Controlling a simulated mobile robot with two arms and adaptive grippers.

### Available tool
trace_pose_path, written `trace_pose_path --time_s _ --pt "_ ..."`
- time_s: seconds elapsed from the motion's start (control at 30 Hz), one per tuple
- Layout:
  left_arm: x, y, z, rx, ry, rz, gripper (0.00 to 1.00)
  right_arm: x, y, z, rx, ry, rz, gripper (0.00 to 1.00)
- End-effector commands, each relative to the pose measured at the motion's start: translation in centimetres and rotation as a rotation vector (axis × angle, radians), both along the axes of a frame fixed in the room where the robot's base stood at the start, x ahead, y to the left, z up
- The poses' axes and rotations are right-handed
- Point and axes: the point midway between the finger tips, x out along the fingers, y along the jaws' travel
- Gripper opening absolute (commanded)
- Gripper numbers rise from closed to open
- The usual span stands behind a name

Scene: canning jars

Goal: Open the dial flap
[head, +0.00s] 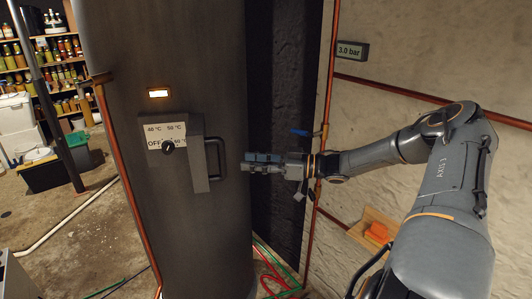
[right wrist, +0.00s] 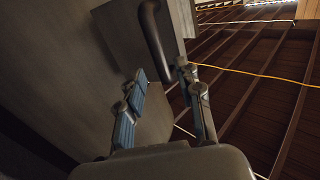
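The dial flap (head: 199,160) is a grey plate on the front of a tall dark grey cylindrical tank. It stands out from the tank at an angle, with the dial (head: 168,146) and its white temperature labels showing to its left. The flap hides part of the lower right label. A dark bar handle (head: 217,160) is on the flap's right side. My right gripper (head: 246,163) is right of the handle, apart from it. In the right wrist view, the gripper (right wrist: 164,76) is open and empty, with the handle (right wrist: 153,35) beyond its fingertips. My left gripper is out of view.
The tank (head: 110,200) fills the middle left. A copper pipe (head: 328,75) and a blue-handled valve (head: 301,132) are near my right wrist. Shelves of jars (head: 62,75) stand at far left.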

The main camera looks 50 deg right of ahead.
Motion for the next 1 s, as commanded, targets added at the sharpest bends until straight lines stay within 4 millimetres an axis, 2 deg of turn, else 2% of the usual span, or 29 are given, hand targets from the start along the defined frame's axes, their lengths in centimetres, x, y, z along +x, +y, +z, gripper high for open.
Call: trace_pose_path --time_s 0.1,0.3,1.0 --pt "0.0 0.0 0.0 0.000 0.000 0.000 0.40 -1.4 -0.8 0.0 -0.003 0.001 -0.002 0.35" --pt "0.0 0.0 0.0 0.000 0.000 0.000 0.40 -2.7 -1.5 0.0 -0.001 0.000 -0.001 0.35" --pt "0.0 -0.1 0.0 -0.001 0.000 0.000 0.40 -2.9 -1.6 -0.3 -0.001 0.002 -0.001 0.35"
